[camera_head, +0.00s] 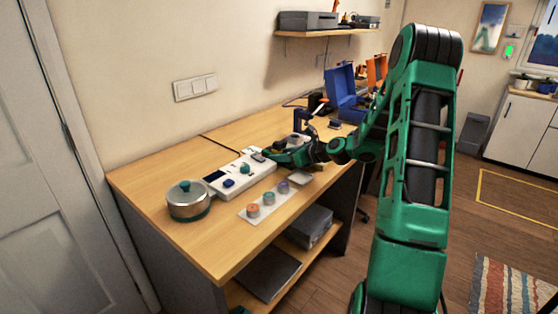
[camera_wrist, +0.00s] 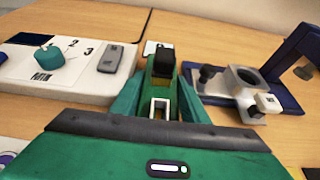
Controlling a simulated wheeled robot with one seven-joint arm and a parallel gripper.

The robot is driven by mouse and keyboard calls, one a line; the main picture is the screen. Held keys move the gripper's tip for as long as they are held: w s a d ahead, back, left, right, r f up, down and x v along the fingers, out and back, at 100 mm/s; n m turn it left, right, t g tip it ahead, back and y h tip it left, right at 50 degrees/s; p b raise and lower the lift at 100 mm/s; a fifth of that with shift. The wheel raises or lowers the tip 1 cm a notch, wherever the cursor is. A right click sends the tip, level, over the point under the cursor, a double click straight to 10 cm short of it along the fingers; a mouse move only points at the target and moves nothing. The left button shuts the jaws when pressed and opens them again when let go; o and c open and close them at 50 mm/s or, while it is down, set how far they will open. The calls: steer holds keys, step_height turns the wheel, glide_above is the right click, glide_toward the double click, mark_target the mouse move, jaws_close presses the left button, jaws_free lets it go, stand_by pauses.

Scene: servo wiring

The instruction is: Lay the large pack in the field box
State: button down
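My gripper (camera_wrist: 160,85) reaches over the desk, beside the right end of the white console. In the wrist view a dark block sits at its tip; I cannot tell whether this is fingertip or a held item. A grey oblong piece (camera_wrist: 110,58) lies on the console, left of my gripper, apart from it; it also shows in the head view (camera_head: 258,157). I cannot tell whether it is the large pack. An open blue case (camera_head: 343,88) with raised lid stands farther back on the desk, an orange one (camera_head: 376,70) behind it. Neither is clearly marked as the field box.
The white console (camera_wrist: 72,80) has a teal knob (camera_wrist: 48,55). A blue-based fixture (camera_wrist: 250,88) stands close on my gripper's right. A lidded pot (camera_head: 188,200) stands near the left desk end, a strip with three coloured round pieces (camera_head: 267,203) at the front edge.

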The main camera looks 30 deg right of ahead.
mark_target(281, 144)
steer(key=shift+r, duration=0.2)
steer(key=shift+r, duration=0.25)
step_height(281, 144, up, 4)
steer(key=shift+f, duration=0.2)
steer(key=s+a+r, duration=0.2)
steer(key=a+r, duration=0.4)
steer(key=a, duration=0.5)
steer(key=shift+a+r, duration=0.25)
steer(key=shift+r, duration=0.05)
